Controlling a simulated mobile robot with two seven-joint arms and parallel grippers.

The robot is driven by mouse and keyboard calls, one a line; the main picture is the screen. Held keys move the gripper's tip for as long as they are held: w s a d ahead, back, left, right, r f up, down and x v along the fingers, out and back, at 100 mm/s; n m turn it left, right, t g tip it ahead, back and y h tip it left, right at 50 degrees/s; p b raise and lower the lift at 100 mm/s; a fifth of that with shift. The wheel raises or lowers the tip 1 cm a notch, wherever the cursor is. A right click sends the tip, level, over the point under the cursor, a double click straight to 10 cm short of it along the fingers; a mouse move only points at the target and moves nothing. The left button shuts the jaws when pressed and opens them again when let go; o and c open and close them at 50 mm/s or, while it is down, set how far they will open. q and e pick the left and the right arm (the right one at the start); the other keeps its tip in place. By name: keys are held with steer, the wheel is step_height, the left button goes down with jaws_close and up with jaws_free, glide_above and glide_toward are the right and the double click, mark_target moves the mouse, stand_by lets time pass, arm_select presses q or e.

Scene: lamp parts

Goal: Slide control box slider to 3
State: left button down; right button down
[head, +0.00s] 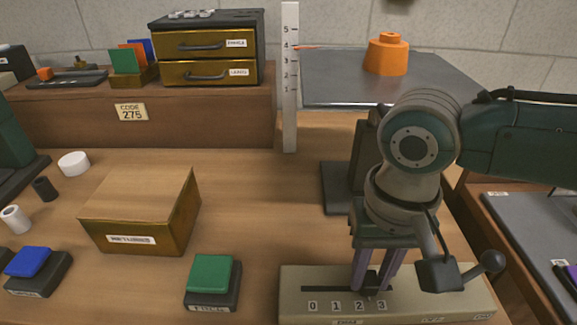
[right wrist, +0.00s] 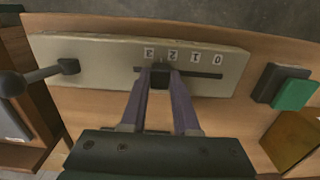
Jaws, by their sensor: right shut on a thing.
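The control box (head: 440,302) is a long beige box at the front right. Its top has a dark slot and the marks 0, 1, 2 and 3. My right gripper (head: 371,280) points down at the slot, its purple fingers shut on the dark slider knob. In the right wrist view the slider (right wrist: 160,78) sits between the fingertips (right wrist: 159,70), in the slot between marks 2 and 3. The fingers partly hide the knob in the head view. My left gripper is not in view.
A lever with a ball knob (head: 488,262) stands at the box's right end. A green button (head: 210,273) on a dark base lies to its left. A brown box (head: 140,212) is farther left. A white post (head: 290,80) with numbers stands behind.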

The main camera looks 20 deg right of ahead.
steer(key=shift+s+d+r, duration=0.1)
steer(key=shift+s+d, duration=0.2)
steer(key=shift+d, duration=0.6)
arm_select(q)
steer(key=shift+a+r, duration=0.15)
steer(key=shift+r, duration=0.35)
arm_select(e)
steer(key=c, duration=0.6)
jaws_free()
steer(key=shift+d, duration=0.15)
steer(key=shift+c, duration=0.2)
steer(key=shift+r+p, duration=0.3)
steer(key=shift+r, duration=0.05)
arm_select(q)
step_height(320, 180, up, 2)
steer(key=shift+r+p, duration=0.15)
steer(key=shift+p, duration=0.85)
arm_select(e)
step_height(320, 180, up, 9)
